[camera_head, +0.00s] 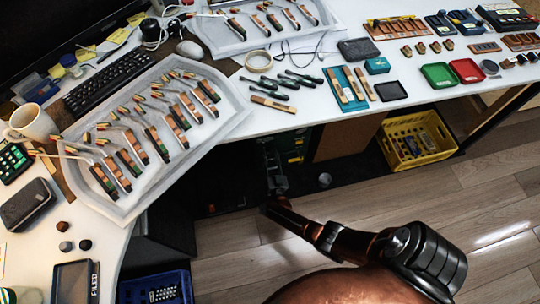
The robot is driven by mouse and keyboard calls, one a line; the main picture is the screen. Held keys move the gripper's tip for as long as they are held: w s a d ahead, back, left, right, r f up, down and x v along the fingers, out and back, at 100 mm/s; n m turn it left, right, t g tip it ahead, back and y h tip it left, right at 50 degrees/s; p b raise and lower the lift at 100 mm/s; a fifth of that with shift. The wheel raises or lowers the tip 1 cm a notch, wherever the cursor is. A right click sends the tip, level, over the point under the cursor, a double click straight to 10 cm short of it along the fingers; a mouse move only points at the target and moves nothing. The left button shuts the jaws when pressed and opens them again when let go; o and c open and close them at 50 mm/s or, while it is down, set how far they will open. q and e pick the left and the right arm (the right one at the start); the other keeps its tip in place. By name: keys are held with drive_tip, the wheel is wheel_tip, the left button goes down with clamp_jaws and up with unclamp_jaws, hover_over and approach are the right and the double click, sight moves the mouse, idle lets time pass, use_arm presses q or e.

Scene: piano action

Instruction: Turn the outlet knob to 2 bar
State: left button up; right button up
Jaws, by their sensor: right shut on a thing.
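My right arm reaches from the bottom of the head view into the dark space under the desk. My right gripper (277,184) is small and in shadow there, shut at its far end on what appears to be the outlet knob. The knob itself is hidden by the gripper and the dark, and no scale or pointer can be read. Dark equipment with green and yellow parts (291,150) stands just beyond the gripper. My left gripper is not in view.
The white desk (235,140) overhangs the gripper, with trays of piano parts and tools on it. A yellow crate (418,157) stands to the right, a brown panel (345,140) nearer. A small grey round thing (325,180) lies right of the gripper. Wooden floor (465,215) is clear.

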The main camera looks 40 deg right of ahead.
drive_tip(key=shift+n, duration=0.3)
drive_tip(key=o, duration=1.2)
drive_tip(key=shift+c, duration=0.2)
drive_tip(key=v, duration=1.2)
drive_tip(key=shift+f, duration=0.1)
